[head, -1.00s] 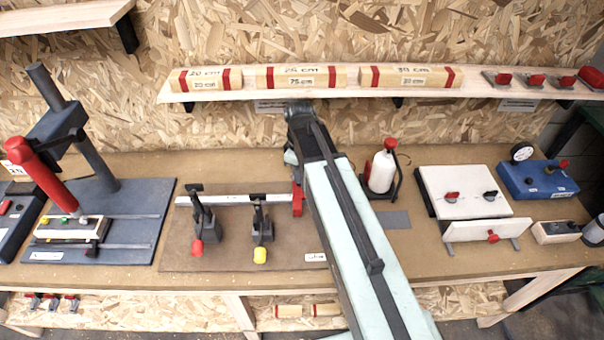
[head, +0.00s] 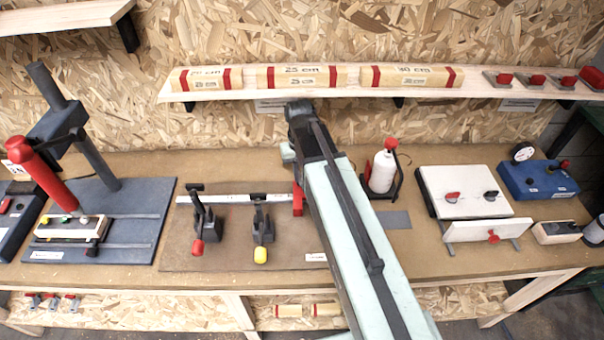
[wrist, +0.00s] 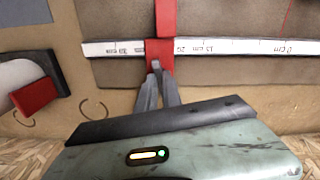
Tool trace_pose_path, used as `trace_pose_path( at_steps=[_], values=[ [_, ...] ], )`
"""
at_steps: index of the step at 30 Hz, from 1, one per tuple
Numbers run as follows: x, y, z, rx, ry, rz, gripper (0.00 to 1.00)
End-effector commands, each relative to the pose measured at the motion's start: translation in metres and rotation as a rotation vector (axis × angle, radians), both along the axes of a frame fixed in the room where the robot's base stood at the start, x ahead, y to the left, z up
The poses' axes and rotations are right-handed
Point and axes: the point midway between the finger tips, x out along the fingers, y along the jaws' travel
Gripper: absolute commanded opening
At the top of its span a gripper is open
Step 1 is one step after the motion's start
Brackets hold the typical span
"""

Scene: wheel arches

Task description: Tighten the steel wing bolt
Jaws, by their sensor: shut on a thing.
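The steel wing bolt (wrist: 156,64) shows in the wrist view as a small grey piece on the red stop block (wrist: 160,50). The block sits around the white ruler rail (wrist: 220,46). My gripper (wrist: 157,75) has its two grey fingers closed together on the bolt, hiding most of it. In the head view the red block (head: 298,200) shows just left of my arm, on the rail (head: 230,199). My gripper and the bolt are hidden there behind my arm.
Two toggle clamps, with red (head: 197,247) and yellow (head: 260,255) tips, stand on the brown board left of my arm. A white bottle (head: 382,171) in a black holder stands close on the right. A shelf (head: 440,90) with wooden blocks runs behind.

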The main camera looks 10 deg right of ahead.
Motion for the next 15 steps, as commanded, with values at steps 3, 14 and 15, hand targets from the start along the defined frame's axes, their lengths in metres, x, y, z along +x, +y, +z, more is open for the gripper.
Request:
trace_pose_path(
  at_steps=[3, 14, 15],
  values=[
    [0.0000, -0.0002, 0.0008, 0.000, 0.000, -0.063, 0.00],
    [0.0004, -0.0007, 0.0009, 0.000, -0.001, -0.163, 0.00],
    [0.0004, -0.0008, 0.0009, -0.001, -0.001, -0.167, 0.00]
  ],
)
